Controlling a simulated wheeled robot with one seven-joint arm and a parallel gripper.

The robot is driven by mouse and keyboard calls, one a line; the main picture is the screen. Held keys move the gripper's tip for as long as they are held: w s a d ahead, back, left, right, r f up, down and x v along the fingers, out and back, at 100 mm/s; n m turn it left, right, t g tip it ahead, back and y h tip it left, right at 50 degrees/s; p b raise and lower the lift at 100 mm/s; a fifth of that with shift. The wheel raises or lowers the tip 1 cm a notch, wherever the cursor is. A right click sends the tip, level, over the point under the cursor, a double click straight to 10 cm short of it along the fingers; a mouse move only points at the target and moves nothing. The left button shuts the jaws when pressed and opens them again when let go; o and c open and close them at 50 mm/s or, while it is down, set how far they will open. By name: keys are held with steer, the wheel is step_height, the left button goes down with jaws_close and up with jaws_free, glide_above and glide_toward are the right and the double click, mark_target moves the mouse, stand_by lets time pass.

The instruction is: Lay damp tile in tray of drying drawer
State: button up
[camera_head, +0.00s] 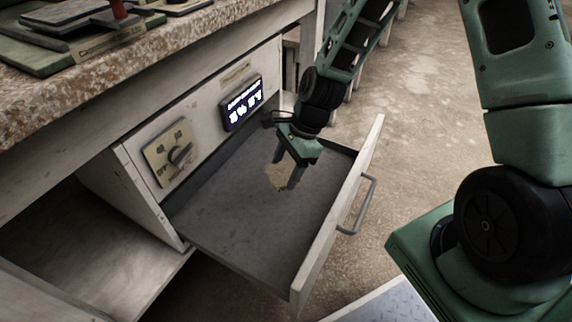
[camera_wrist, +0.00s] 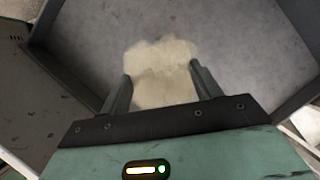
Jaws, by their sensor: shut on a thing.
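My gripper (camera_head: 284,172) is over the open drying drawer, pointing down. It is shut on a pale beige tile (camera_head: 278,178), which sits between the fingers inside the drawer's outline. In the wrist view, the tile (camera_wrist: 162,72) has rough, uneven edges and lies between the two fingertips (camera_wrist: 160,78). I cannot tell whether the tile touches the drawer floor. The drawer (camera_head: 240,215) is pulled out, with a flat grey bottom and a pale front panel with a metal handle. Its grey bottom also shows in the wrist view (camera_wrist: 235,45).
A stone worktop (camera_head: 170,45) with dark slabs and a green board is at upper left. The drawer's near left part is bare. Open floor lies right.

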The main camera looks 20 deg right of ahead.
mark_target(281, 196)
steer(key=shift+f+b, duration=1.45)
steer(key=shift+f, duration=1.3)
steer(key=shift+p, duration=0.75)
steer(key=shift+f+b, duration=0.3)
steer(key=shift+f, duration=0.4)
steer(key=o, duration=1.2)
steer(key=shift+r+p, duration=2.05)
steer(key=shift+p, duration=0.2)
